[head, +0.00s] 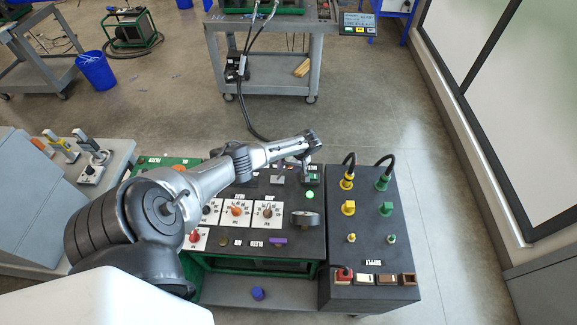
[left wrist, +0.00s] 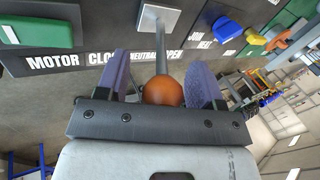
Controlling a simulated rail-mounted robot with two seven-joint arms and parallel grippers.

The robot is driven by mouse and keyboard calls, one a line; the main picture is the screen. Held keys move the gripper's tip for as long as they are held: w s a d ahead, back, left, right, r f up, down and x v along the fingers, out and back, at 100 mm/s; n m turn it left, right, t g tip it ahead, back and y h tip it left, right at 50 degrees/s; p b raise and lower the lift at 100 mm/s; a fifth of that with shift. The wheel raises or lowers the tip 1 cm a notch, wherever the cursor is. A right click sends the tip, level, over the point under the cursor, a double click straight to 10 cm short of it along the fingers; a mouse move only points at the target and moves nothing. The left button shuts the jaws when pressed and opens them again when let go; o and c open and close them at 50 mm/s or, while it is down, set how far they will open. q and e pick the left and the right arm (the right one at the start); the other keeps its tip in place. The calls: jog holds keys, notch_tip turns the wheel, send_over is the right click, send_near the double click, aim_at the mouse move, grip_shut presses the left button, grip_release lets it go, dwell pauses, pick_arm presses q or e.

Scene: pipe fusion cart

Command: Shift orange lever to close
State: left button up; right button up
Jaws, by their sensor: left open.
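The orange lever is a metal rod with an orange ball knob (left wrist: 163,91), rising from a grey square plate (left wrist: 158,20) on the dark panel. Labels reading CLOSE, NEUTRAL and OPEN run beside it in the left wrist view. My left gripper (left wrist: 160,65) is open, with its purple-padded fingers on either side of the knob. Whether either pad touches the knob I cannot tell. In the head view my left gripper (head: 308,172) reaches down over the upper right of the control panel (head: 265,183), and the orange knob cannot be made out there. My right gripper is not in view.
A dark box (head: 371,225) with yellow and green plugs stands right of the panel.

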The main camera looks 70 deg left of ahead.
pick_arm(q)
jog(key=shift+w+r, duration=0.25)
jog(key=shift+r, duration=0.25)
jog(key=p+v, duration=0.1)
jog(key=v, duration=1.1)
jog(key=shift+r, duration=0.3)
jog(key=shift+w+d, duration=0.1)
